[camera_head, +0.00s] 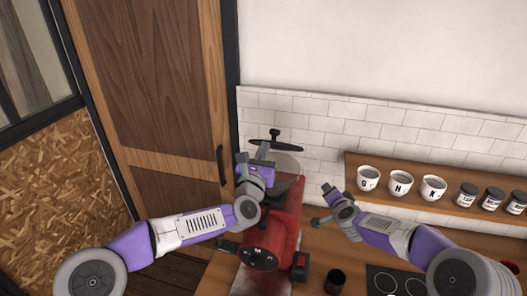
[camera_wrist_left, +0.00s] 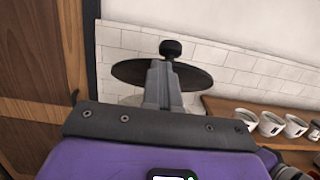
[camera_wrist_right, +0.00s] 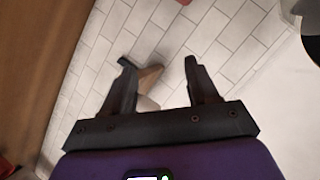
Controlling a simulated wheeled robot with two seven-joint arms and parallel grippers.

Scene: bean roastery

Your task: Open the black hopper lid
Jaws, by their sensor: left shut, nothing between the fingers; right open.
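The black hopper lid (camera_head: 290,146) is a thin dark disc with a round knob on top, above the red roaster (camera_head: 287,215). In the left wrist view the lid (camera_wrist_left: 130,72) lies behind my fingers, its knob just above their tips. My left gripper (camera_head: 264,147) is shut and empty, in front of the lid; it also shows in the left wrist view (camera_wrist_left: 163,66). A pale hopper part shows below the lid, mostly hidden; I cannot tell whether the lid touches it. My right gripper (camera_head: 321,205) is open and empty, right of the roaster; its spread fingers show in the right wrist view (camera_wrist_right: 158,65).
A wooden shelf (camera_head: 400,192) on the tiled wall holds several white mugs (camera_head: 400,181) and dark jars (camera_head: 491,198). A black cup (camera_head: 334,281) and a dark panel with round spots (camera_head: 392,283) are on the counter. A wooden door (camera_head: 150,90) is at left.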

